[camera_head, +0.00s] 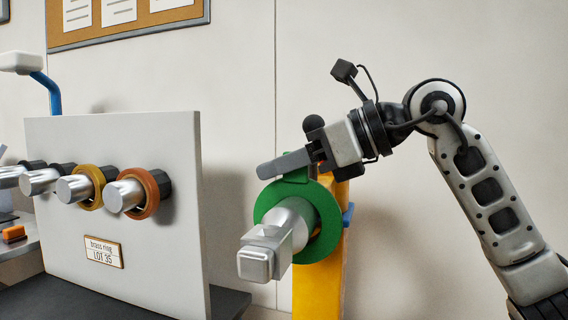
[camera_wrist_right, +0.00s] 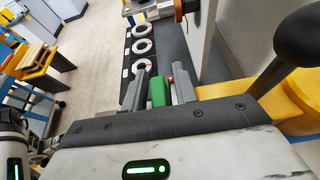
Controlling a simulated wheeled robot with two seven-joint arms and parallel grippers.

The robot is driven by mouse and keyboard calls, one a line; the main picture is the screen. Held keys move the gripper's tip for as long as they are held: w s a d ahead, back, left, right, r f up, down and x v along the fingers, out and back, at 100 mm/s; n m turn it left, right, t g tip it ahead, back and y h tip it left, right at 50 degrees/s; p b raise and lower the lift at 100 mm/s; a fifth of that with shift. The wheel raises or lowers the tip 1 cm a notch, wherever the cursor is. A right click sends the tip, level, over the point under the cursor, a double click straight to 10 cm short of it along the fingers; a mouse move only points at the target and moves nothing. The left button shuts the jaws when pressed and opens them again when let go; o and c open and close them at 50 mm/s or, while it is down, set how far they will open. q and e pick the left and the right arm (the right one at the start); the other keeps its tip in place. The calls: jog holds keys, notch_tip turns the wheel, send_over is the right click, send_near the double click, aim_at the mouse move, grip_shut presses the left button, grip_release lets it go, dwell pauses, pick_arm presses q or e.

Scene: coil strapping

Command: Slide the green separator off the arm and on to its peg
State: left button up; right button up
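The green separator (camera_head: 268,208) is a flat ring with a tab on top. It hangs around the silver arm (camera_head: 290,222), which has a square block at its near end and comes from a yellow post (camera_head: 318,285). My right gripper (camera_head: 285,165) is at the tab, above the arm. In the right wrist view the green tab (camera_wrist_right: 159,92) sits between the two fingers, which look closed on it. Several silver pegs with black bases stick out of a white panel (camera_head: 150,150). Two pegs carry rings: a yellow one (camera_head: 98,189) and a copper one (camera_head: 150,190). My left gripper is not in view.
A label (camera_head: 103,252) reading "brass ring LOT 35" is on the panel. A gap of free room lies between the panel and the green separator. In the right wrist view, several pale rings (camera_wrist_right: 141,46) lie on a dark surface. A notice board (camera_head: 130,32) hangs behind.

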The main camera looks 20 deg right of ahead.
grip_shut()
jog(key=shift+s+a, duration=0.35)
jog(key=shift+s, duration=0.25)
dwell(0.7)
jog(key=shift+s+a+b, duration=0.2)
jog(key=shift+s+a, duration=0.35)
jog(key=shift+s, duration=0.25)
jog(key=shift+s+a+b, duration=0.15)
jog(key=shift+s+a, duration=0.4)
jog(key=shift+s, duration=0.3)
jog(key=shift+s+a+b, duration=0.2)
jog(key=shift+s+a, duration=0.35)
jog(key=shift+s, duration=0.25)
jog(key=s+a, duration=0.6)
jog(key=s, duration=0.3)
jog(key=shift+s+a+b, duration=0.35)
jog(key=shift+s+b, duration=0.05)
jog(key=shift+b, duration=0.05)
jog(key=shift+f, duration=0.1)
dwell(0.3)
